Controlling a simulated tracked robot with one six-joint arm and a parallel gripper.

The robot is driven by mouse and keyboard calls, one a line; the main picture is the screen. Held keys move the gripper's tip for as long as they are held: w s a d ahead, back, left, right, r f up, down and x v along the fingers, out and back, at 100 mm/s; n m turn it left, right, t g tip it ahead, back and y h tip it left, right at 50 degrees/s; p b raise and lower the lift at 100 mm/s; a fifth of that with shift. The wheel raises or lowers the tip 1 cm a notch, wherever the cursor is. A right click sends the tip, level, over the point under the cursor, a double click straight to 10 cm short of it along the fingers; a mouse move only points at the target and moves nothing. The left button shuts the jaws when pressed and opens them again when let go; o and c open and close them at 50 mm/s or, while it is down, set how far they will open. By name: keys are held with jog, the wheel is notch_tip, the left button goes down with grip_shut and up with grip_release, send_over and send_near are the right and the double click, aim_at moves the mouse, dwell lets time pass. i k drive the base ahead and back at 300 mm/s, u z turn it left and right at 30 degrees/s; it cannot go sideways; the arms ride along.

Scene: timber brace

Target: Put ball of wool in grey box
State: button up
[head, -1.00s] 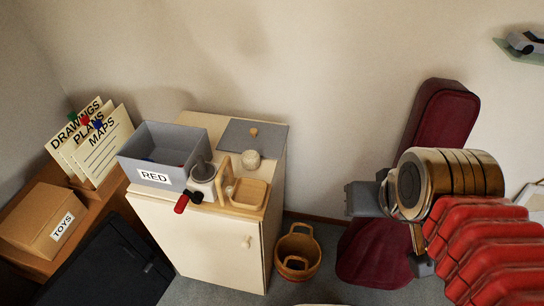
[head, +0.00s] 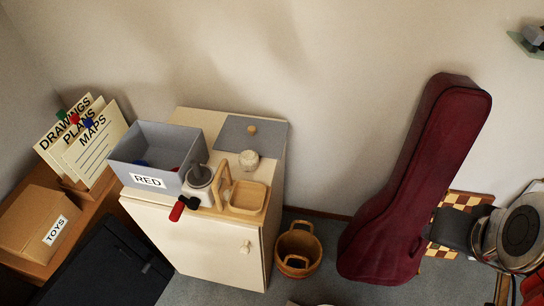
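A small cream ball (head: 249,160), which looks like the ball of wool, sits on the cabinet top at the front edge of a flat grey panel. The grey box (head: 184,181) stands open on the left of the cabinet top, with a label reading RED and some blue and red contents partly visible. My gripper (head: 438,233) is at the far right, well away from both, in front of a checkered board. I cannot make out its fingers or a gap between them.
A grinder with a red-handled crank (head: 198,184) and a wooden tray (head: 247,197) stand near the ball on the cabinet (head: 205,245). The flat grey panel (head: 270,136) has a wooden knob. A basket (head: 298,250) and a dark red instrument case (head: 410,190) stand on the floor.

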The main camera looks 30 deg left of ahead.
aim_at(168, 168)
jog(key=z, duration=0.65)
jog(key=k, duration=1.25)
jog(key=u, duration=2.25)
jog(key=i, duration=0.2)
jog(key=z, duration=0.05)
